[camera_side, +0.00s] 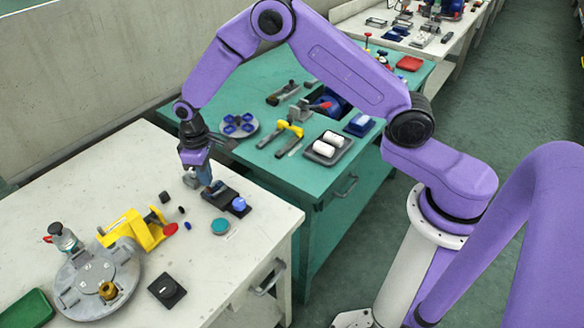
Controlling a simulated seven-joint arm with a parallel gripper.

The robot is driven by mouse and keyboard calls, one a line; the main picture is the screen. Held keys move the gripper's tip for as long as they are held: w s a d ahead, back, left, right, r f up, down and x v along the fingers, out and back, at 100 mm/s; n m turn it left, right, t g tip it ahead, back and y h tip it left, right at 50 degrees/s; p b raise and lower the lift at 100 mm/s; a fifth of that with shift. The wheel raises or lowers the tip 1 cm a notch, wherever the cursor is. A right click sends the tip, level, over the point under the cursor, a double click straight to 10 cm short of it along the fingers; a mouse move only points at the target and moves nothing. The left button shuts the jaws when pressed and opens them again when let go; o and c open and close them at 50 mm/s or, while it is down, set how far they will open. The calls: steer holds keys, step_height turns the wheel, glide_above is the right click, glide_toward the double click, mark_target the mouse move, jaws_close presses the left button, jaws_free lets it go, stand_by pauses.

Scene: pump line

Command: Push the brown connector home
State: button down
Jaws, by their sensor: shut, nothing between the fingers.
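A small brown, ring-like part (107,290), which looks like the brown connector, sits on the round grey plate (75,302) at the lower left. How deep it is seated cannot be told at this size. My gripper (205,182) points down over the far right part of the white table, well away from the brown part. It is shut and empty. Its fingertips are close to a black block (222,196) with a blue knob (239,204); whether they touch it cannot be told.
A black square piece (167,289), a teal disc (220,227) and a green tray (26,315) lie around. The table's front right is mostly clear. A green bench (265,165) with parts adjoins.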

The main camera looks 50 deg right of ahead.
steer(key=shift+f, duration=0.75)
stand_by(0.8)
steer(key=shift+r, duration=3.55)
